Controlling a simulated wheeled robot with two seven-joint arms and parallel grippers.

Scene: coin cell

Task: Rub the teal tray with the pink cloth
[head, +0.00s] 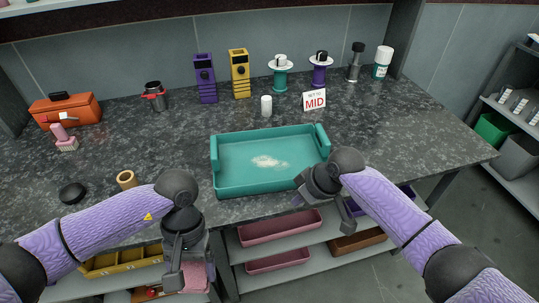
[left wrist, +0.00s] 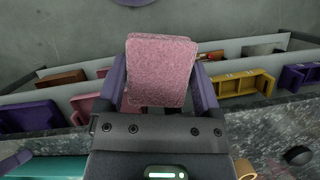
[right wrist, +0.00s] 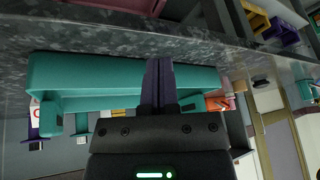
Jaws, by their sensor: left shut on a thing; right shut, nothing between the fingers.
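The teal tray (head: 232,186) sits on the dark stone counter near its front edge, with a whitish smear (head: 268,161) on its floor. The pink cloth (left wrist: 162,70) is held between the fingers of my left gripper (left wrist: 160,95); in the head view the cloth (head: 195,278) shows low, below the counter's front edge. My left gripper (head: 190,275) is left of and in front of the tray. My right gripper (right wrist: 158,85) is shut and empty, close to the tray's front right part; in the head view its fingers are mostly hidden. The tray also shows in the right wrist view (right wrist: 85,75).
Shelves under the counter hold pink bins (head: 280,227) and a yellow bin (head: 118,262). A tan ring (head: 126,180) and black disc (head: 72,193) lie left of the tray.

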